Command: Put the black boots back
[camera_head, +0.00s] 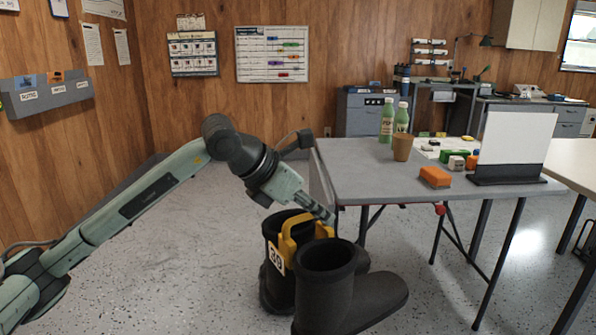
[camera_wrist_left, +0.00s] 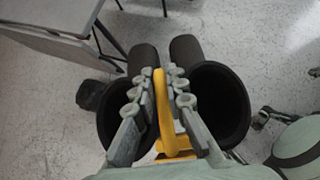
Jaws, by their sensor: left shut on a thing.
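The pair of black boots shows in the head view: a nearer boot (camera_head: 330,300) with its toe to the right, and a farther boot (camera_head: 274,292) with a white numbered tag. A yellow handle piece (camera_head: 288,242) sits between the boot tops. My left gripper (camera_head: 322,214) is shut on the yellow handle from above. In the left wrist view the handle (camera_wrist_left: 163,105) lies between the fingers (camera_wrist_left: 160,90), with an open boot shaft on either side. The boots are upright; I cannot tell whether the soles touch the floor. My right gripper is out of view.
A grey folding table (camera_head: 375,180) stands just behind and right of the boots, with bottles (camera_head: 387,122), a brown cup (camera_head: 402,147), an orange block (camera_head: 435,176) and a white panel (camera_head: 515,145). Speckled floor (camera_head: 190,235) is clear to the left.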

